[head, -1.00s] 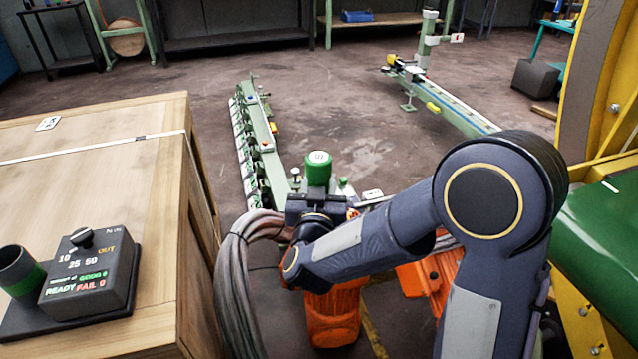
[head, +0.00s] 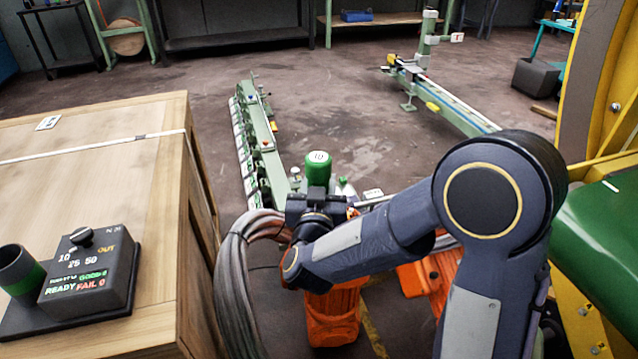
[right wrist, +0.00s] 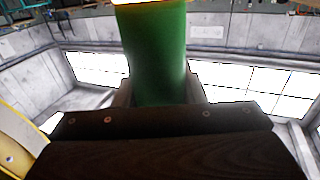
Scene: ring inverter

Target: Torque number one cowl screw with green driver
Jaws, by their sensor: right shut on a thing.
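The green driver (head: 318,168) stands upright in the head view, its round green top marked with white characters that look like 10. My right gripper (head: 318,197) is shut around it, just below the green top. In the right wrist view, the green driver body (right wrist: 155,50) rises between the two fingers of my right gripper (right wrist: 158,92). The driver's lower end and tip are hidden behind my gripper and arm. I cannot make out the number one cowl screw in either view. My left gripper is not in view.
A wooden crate (head: 90,130) fills the left side, carrying a dark control box (head: 88,280) with a dial and a green-banded dark cup (head: 18,270). Thick grey cables (head: 237,285) hang beside orange machinery (head: 333,318). A green conveyor frame (head: 262,140) stands ahead. Open floor lies beyond.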

